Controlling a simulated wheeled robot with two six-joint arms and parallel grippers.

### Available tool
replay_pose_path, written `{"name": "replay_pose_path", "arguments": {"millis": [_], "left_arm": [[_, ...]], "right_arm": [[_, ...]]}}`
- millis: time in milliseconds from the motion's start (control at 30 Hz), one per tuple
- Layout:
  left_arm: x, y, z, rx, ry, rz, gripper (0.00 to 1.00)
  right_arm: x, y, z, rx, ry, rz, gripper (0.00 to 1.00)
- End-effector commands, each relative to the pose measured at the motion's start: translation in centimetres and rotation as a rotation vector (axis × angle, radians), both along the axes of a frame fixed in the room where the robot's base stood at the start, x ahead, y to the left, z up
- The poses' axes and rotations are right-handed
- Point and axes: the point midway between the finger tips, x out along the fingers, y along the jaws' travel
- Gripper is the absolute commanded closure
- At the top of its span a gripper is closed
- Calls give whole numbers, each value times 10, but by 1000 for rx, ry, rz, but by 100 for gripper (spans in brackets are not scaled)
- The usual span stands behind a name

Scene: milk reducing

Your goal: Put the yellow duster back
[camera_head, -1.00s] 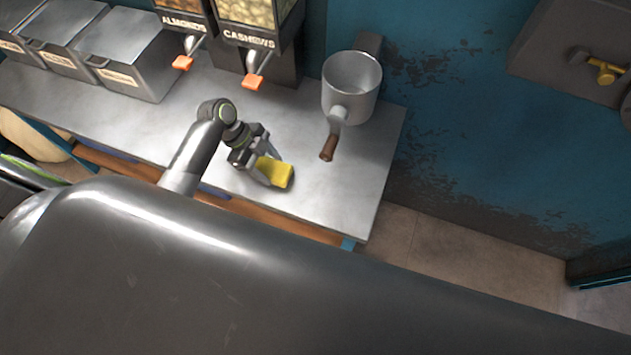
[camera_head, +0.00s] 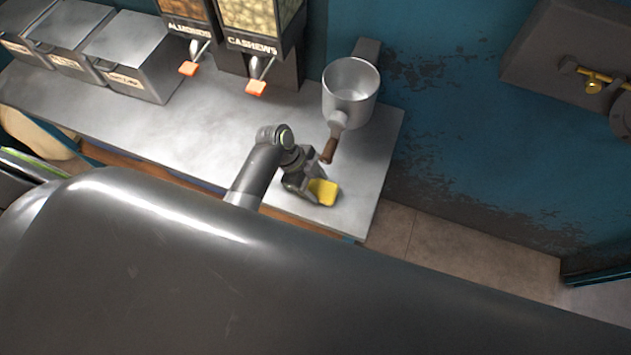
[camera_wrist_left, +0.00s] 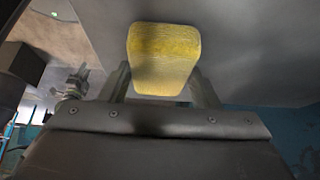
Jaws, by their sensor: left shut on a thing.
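The yellow duster (camera_head: 324,191) is at the front right part of the metal counter (camera_head: 205,125). My left gripper (camera_head: 312,187) is shut on it, and the duster sticks out past the fingertips. In the left wrist view the duster (camera_wrist_left: 163,58) shows as a yellow block between the two fingers (camera_wrist_left: 161,85), with the grey counter surface behind it. Whether the duster touches the counter or is just above it, I cannot tell.
A metal pot (camera_head: 350,93) with a brown-tipped handle (camera_head: 329,151) is just behind the gripper. Dispensers labelled almonds (camera_head: 189,25) and cashews (camera_head: 255,35) and several metal bins (camera_head: 133,55) stand along the back. The counter's middle is clear.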

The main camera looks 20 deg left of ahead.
Motion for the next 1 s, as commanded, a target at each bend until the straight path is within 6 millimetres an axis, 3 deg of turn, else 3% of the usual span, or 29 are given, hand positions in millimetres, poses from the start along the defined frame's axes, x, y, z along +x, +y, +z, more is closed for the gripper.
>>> {"name": "replay_pose_path", "arguments": {"millis": [300, 333, 467, 833, 1000], "left_arm": [[0, 0, -3, 0, -1, 0, 65], [0, 0, -2, 0, -1, 0, 40], [0, 0, -2, 0, -1, 0, 23], [1, 2, 2, 0, -2, 1, 22], [1, 13, 20, 2, -4, 1, 22]], "right_arm": [[0, 2, -2, 3, 0, -1, 65], [0, 2, -2, 3, 0, -1, 65], [0, 2, -1, 3, 0, -1, 65], [0, 2, 0, 3, 0, -1, 65], [0, 2, 0, 2, 0, -1, 65]]}}
